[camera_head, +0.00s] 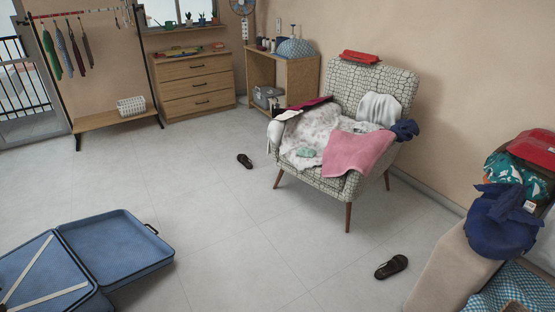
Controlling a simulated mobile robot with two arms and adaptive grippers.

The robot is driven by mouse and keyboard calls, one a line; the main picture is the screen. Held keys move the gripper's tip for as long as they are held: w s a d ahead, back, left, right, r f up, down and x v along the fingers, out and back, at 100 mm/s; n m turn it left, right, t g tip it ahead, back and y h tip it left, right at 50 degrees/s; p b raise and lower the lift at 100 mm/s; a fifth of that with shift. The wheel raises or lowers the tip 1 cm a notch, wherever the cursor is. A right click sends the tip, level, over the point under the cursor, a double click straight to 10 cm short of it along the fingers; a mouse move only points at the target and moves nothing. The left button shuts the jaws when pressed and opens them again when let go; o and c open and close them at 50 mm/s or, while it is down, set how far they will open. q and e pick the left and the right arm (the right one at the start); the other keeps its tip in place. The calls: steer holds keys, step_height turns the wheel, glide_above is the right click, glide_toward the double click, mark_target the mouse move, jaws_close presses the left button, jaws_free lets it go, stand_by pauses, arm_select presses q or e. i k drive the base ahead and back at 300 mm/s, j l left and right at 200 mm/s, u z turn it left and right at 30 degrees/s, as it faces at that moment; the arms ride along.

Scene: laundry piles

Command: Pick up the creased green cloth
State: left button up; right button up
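A small, crumpled pale-green cloth (307,152) lies at the front of the patterned armchair (336,85), on a white fluffy cover (312,128). It is small in view and its folds are hard to make out. A pink cloth (357,152) lies close to its right and hangs over the seat's front. A green garment (50,54) also hangs on the rack at the far left. Neither of my grippers is in view.
An open blue suitcase (118,243) lies on the floor at lower left. Dark sandals (391,266) (244,161) lie on the floor. Laundry with a dark blue bundle (502,222) is piled at right. The floor before the armchair is mostly clear.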

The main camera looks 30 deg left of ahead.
mark_target(303, 151)
steer(key=u, duration=0.7)
steer(key=i, duration=0.3)
